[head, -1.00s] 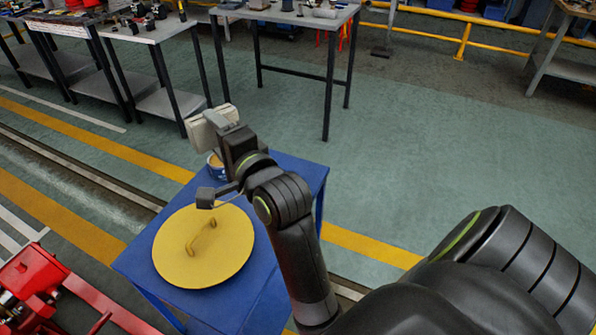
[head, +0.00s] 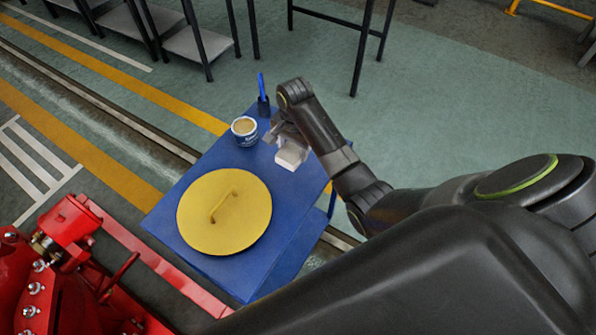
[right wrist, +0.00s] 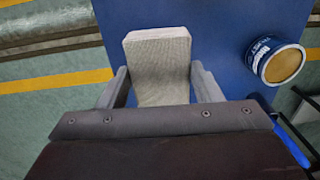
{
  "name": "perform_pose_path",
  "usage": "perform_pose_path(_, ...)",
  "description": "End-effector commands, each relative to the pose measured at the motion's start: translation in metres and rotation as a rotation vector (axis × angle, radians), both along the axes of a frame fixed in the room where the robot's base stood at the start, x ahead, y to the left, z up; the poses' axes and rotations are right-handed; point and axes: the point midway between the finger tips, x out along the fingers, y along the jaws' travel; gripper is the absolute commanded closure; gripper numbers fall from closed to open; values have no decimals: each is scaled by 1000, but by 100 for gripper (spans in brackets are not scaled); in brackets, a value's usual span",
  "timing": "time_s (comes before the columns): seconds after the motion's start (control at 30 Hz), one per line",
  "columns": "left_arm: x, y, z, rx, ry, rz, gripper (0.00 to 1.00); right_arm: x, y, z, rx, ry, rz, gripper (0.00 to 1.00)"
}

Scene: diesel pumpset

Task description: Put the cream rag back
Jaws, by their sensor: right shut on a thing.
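The cream rag (right wrist: 160,62) is a pale folded block between the fingers of my right gripper (right wrist: 160,88) in the right wrist view. In the head view the rag (head: 291,155) shows at the right part of the blue table (head: 262,200), below my right gripper (head: 285,140). The right gripper is shut on it. I cannot tell whether the rag touches the tabletop. My left gripper is not in view.
A large yellow disc lid with a handle (head: 232,222) covers the table's near left part. A blue-and-white tin (head: 244,131) and a dark holder with a blue item (head: 263,101) stand behind. Red machinery (head: 70,245) is at the lower left. Blue tabletop around the rag is clear.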

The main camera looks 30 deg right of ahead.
Motion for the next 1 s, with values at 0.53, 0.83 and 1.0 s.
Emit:
perform_pose_path(0.53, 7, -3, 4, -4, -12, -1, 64, -9, -9, -70, -27, 46, 9, 60)
perform_pose_path(0.83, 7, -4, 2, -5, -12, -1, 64, -8, -9, -103, -28, 43, 9, 60)
perform_pose_path(1.0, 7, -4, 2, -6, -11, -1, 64, -8, -9, -104, -28, 42, 9, 60)
